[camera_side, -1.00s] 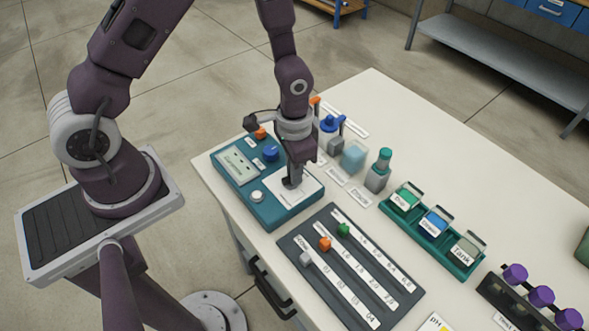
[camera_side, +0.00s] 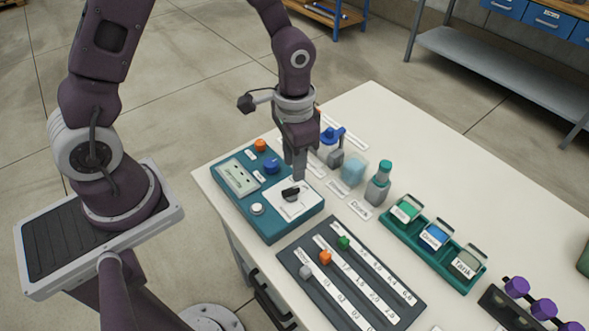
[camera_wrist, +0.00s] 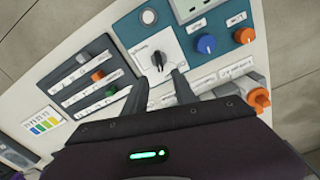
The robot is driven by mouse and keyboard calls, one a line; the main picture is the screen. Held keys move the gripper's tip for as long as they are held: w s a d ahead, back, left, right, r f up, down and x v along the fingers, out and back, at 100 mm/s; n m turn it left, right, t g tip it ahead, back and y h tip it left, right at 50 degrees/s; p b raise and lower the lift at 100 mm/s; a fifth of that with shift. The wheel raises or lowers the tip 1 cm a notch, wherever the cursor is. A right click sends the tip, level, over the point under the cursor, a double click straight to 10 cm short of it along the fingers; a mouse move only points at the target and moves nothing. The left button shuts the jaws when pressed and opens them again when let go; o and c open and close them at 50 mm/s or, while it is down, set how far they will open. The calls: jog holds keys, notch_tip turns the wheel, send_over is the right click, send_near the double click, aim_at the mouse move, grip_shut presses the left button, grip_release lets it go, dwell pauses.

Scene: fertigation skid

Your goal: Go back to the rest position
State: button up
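My gripper (camera_side: 298,172) hangs over the teal control panel (camera_side: 238,203), a little above the white plate (camera_side: 302,206) with the black selector knob (camera_side: 291,193). In the wrist view my two fingers (camera_wrist: 159,76) are apart with nothing between them. The black knob (camera_wrist: 158,60) shows just beyond the fingertips, clear of them. My arm is bent over the panel, with my wrist pointing down.
The panel also bears a blue knob (camera_side: 271,165), an orange knob (camera_side: 260,145) and a white button (camera_side: 257,209). A dark slider board (camera_side: 352,274) lies in front. Bottles, including a green-capped one (camera_side: 378,184), and a green tray (camera_side: 419,235) stand to the right.

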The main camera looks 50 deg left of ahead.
notch_tip(320, 180, up, 10)
jog(key=s+a+f+t, duration=0.1)
jog(key=s+a+t, duration=0.1)
jog(key=s+a+r+n+t, duration=0.1)
jog(key=s+r+n+t, duration=0.2)
jog(key=s+r, duration=1)
jog(key=shift+s+t, duration=0.3)
jog(key=shift+s, duration=0.1)
jog(key=shift+o, duration=0.2)
jog(key=shift+r, duration=0.1)
